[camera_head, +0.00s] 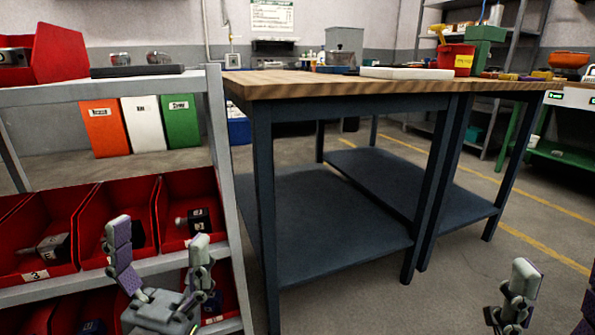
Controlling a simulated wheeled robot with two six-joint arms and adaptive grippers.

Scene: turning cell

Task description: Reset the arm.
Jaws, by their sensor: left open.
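My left gripper (159,234) is at the bottom left, in front of the red bins on the grey rack. Its two fingers point up and stand wide apart, with nothing held between them. My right gripper (556,285) is at the bottom right corner, partly cut off by the picture edge. Its fingers show apart over the floor, with nothing seen between them. Most of both arms is out of view.
The grey rack (221,150) holds red bins with dark parts (199,219), close behind my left gripper. A wood-topped workbench (330,84) stands right of it. Bare floor (440,292) lies between the bench and my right gripper.

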